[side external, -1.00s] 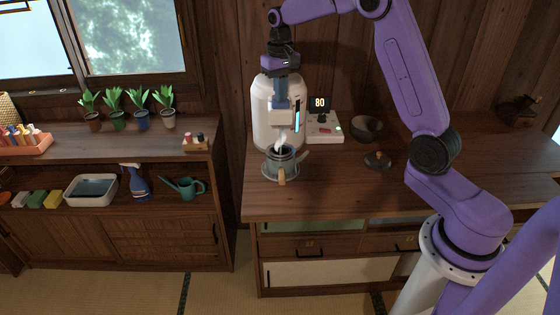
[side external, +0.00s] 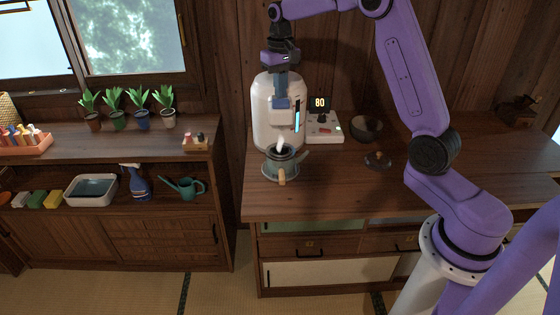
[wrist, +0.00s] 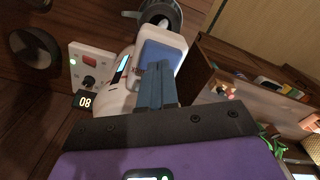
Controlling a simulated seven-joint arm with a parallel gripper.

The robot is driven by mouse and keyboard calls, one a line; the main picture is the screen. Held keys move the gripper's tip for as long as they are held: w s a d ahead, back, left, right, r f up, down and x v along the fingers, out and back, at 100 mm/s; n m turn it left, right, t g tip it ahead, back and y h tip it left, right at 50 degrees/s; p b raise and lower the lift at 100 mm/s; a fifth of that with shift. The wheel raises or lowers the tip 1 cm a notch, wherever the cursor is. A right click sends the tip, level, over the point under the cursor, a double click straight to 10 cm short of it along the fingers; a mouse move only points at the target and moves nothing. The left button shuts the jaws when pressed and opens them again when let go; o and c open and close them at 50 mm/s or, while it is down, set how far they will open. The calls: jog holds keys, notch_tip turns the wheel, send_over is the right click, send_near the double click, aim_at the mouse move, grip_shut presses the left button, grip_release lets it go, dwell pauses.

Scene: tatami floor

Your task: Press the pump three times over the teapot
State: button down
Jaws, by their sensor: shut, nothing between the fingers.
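The white pump dispenser (side external: 272,122) stands upright on the wooden counter. Its spout head carries a blue pad (wrist: 160,56). The teapot (side external: 284,164), dark and lidless with a wooden handle, sits under the spout; its rim shows in the wrist view (wrist: 160,12). A white stream (side external: 280,145) hangs between spout and teapot. My gripper (side external: 281,95) is shut and empty, pointing down above the spout head. Its blue-grey fingertips (wrist: 158,70) overlap the pad in view; I cannot tell whether they touch it. The teapot's inside is mostly hidden.
A control panel (side external: 324,127) with an "80" display stands right of the dispenser. A dark bowl (side external: 366,128) and a loose lid (side external: 378,159) are farther right. The counter's front is clear. A shelf with potted plants (side external: 115,110) stands at left.

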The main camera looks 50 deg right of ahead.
jog(key=shift+f, duration=1.4)
jog(key=shift+r, duration=1.45)
jog(key=shift+r, duration=3)
